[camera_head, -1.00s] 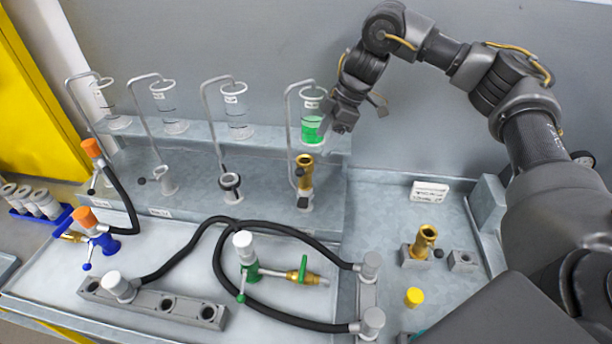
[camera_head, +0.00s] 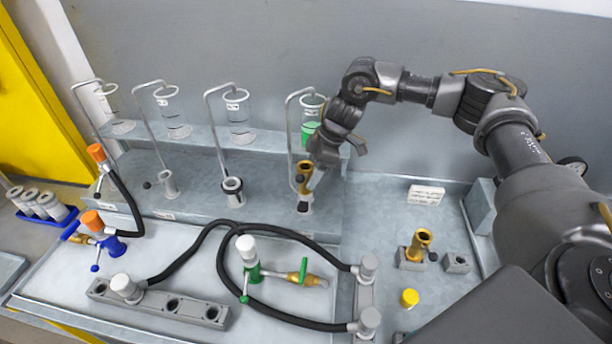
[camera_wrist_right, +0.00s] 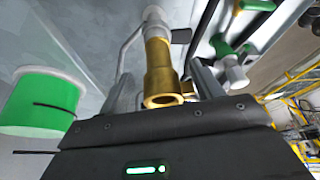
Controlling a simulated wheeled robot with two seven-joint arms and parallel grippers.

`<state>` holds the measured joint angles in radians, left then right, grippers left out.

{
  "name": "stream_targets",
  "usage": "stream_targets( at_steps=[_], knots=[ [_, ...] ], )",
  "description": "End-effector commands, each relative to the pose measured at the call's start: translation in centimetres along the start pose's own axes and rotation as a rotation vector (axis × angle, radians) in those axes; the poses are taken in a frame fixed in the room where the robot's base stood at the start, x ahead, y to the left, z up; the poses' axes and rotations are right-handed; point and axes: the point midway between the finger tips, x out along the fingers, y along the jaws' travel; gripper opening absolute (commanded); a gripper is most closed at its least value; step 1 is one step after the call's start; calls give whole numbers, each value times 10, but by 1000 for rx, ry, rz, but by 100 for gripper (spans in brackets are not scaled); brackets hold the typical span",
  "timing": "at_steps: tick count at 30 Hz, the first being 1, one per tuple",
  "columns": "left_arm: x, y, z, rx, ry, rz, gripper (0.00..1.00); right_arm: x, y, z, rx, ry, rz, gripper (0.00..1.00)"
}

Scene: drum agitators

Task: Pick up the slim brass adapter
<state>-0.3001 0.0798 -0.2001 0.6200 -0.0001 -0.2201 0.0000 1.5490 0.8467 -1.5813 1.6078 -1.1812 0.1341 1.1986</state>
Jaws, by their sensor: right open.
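A slim brass adapter (camera_head: 304,178) stands upright on the grey step at the foot of the rightmost bent tube. It also shows in the right wrist view (camera_wrist_right: 160,72), with its wide open end toward the camera. My right gripper (camera_head: 315,165) is at this adapter's upper part. In the right wrist view my open fingers (camera_wrist_right: 163,85) lie on either side of the adapter; I cannot tell whether they touch it. A second brass adapter (camera_head: 420,243) stands in a grey block at the right. My left gripper is not in view.
A glass cylinder with green liquid (camera_head: 311,130) stands right behind my right gripper; its green part (camera_wrist_right: 40,102) is close at left in the wrist view. Black hoses and a green valve (camera_head: 250,270) lie in front. A yellow cap (camera_head: 409,298) sits at the right.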

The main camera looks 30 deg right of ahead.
Motion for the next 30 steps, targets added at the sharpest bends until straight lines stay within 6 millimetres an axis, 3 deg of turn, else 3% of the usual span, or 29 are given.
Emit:
stream_targets(
  at_steps=[1, 6, 13, 26, 30],
  knots=[
    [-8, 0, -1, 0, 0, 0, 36, 4, -2, -1, 0, -3, -2, 65],
    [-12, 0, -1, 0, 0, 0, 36, 21, -1, -1, 0, 0, 0, 65],
    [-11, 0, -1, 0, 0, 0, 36, 24, 0, 0, -1, 0, 1, 65],
    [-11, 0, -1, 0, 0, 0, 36, 23, 0, 0, -1, 0, 1, 11],
    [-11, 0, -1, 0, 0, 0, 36, 23, 0, -1, -1, 2, 1, 11]
  ],
)
